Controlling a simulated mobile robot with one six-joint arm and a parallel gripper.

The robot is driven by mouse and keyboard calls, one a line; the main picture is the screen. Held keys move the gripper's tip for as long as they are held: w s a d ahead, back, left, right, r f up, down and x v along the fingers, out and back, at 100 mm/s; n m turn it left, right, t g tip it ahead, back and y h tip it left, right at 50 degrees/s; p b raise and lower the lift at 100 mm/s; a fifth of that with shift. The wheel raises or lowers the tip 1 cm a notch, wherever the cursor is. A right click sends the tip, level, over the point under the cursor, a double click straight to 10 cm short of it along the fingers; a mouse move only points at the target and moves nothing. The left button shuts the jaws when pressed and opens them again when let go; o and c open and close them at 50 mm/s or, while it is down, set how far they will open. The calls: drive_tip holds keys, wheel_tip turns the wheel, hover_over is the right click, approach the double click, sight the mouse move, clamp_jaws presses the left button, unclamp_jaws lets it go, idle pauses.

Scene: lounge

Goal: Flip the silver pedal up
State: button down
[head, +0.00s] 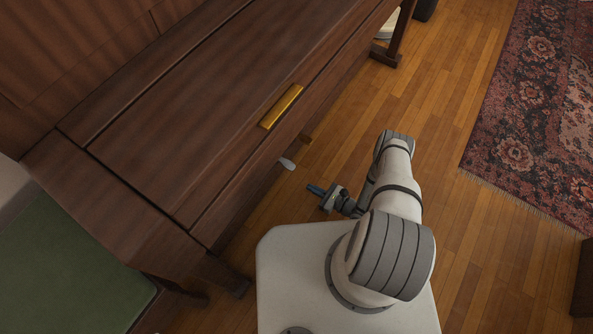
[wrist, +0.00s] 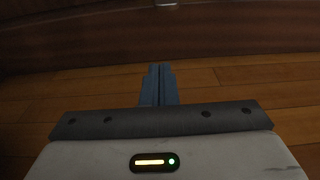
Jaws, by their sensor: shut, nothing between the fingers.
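The silver pedal (head: 287,163) sticks out from under the front edge of the dark wooden cabinet (head: 150,120), which looks like a piano. In the wrist view a small pale piece of what seems to be the pedal (wrist: 166,3) shows at the top edge, mostly cut off. My gripper (head: 314,190) is low over the floor, a little right of and below the pedal in the head view, with a gap between them. Its blue fingers (wrist: 159,72) are together and empty, pointing toward the cabinet's lower panel.
A gold handle (head: 281,106) sits on the cabinet's front edge, above the pedal. A green-topped seat (head: 70,270) stands at the lower left. The wooden floor (head: 440,110) is clear to the right, up to a patterned rug (head: 530,110).

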drive_tip(key=b+x, duration=0.2)
drive_tip(key=x, duration=0.7)
drive_tip(key=shift+w+a+f, duration=0.1)
drive_tip(key=shift+a+f, duration=0.05)
wheel_tip(320, 180, up, 3)
drive_tip(key=shift+f, duration=0.1)
drive_tip(key=shift+r, duration=0.65)
drive_tip(key=shift+d, duration=0.2)
